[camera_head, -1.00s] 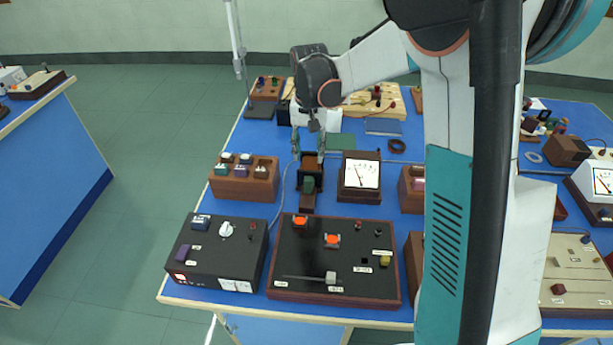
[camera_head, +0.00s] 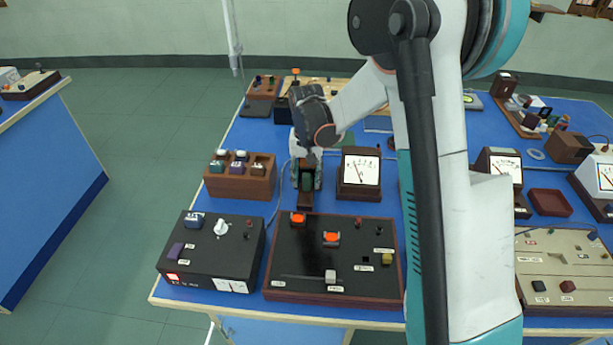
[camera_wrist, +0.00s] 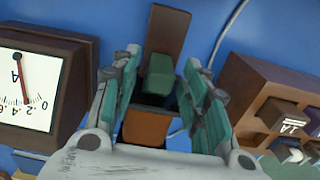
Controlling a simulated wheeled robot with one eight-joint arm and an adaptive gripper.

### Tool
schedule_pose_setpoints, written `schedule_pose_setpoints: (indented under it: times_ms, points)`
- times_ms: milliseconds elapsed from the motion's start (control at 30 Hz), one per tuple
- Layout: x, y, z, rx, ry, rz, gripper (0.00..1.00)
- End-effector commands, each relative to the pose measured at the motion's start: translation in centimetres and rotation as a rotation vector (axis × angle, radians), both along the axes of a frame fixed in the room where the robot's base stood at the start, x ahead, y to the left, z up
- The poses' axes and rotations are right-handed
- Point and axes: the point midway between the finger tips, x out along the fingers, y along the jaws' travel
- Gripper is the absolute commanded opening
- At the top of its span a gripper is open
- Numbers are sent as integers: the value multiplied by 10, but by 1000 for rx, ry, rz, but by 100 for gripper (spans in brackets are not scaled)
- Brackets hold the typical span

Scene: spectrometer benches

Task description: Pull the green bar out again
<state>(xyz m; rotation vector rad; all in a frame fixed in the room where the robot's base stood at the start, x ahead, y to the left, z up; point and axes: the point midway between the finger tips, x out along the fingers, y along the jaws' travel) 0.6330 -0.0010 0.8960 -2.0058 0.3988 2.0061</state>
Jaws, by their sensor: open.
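The green bar (camera_wrist: 158,75) sits in a dark wooden holder (camera_wrist: 168,28) in the wrist view, with an orange-brown part (camera_wrist: 146,127) beside it. In the head view the green bar (camera_head: 307,182) shows just below my gripper, and the holder (camera_head: 306,200) extends toward the front. My gripper (camera_wrist: 160,82) is open, with one teal-padded finger on each side of the bar. Gaps show between the fingers and the bar, so it is not gripped. In the head view my gripper (camera_head: 306,168) is over the holder and hides its back part.
An ammeter (camera_head: 360,173) stands close right of the holder. A wooden block with labelled plugs (camera_head: 240,180) stands to the left. A black panel with orange switches (camera_head: 333,262) lies in front, beside a black control box (camera_head: 210,255). A thin cable runs left of the holder.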

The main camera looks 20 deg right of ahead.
Motion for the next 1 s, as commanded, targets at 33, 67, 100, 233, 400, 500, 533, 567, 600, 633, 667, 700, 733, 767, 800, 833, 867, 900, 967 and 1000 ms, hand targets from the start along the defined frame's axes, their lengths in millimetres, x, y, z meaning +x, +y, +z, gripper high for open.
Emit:
schedule_pose_setpoints:
  times_ms: [33, 67, 100, 233, 400, 500, 533, 567, 600, 633, 667, 700, 733, 767, 800, 833, 867, 900, 967, 1000]
  points:
    - [0, 0, 0, 0, 0, 0, 42]
    - [0, 0, 0, 0, 0, 0, 39]
    - [0, 0, 0, 0, 0, 0, 30]
    - [0, 0, 0, 0, 0, 0, 1]
    - [-1, 1, 0, 0, 0, 0, 0]
    - [-9, 4, 0, 0, 0, 2, 0]
    - [-13, 6, 0, 0, 0, 2, 0]
    - [-18, 8, 0, 0, 0, 2, 0]
    - [-25, 11, 0, 0, 1, 2, 0]
    - [-30, 13, 0, 0, 1, 2, 0]
    - [-35, 15, 0, 0, 1, 2, 0]
    - [-41, 17, 0, 0, 1, 1, 0]
    - [-43, 18, 0, 0, 1, 1, 0]
    - [-45, 19, 0, 0, 1, 1, 0]
    - [-46, 19, 0, 1, 2, 1, 0]
    - [-46, 19, 0, 1, 2, 1, 0]
    - [-46, 19, 0, 1, 3, 1, 0]
    - [-46, 19, 0, 1, 3, 1, 0]
    - [-47, 19, 0, 2, 4, 1, 0]
    - [-47, 19, 0, 1, 5, 1, 0]
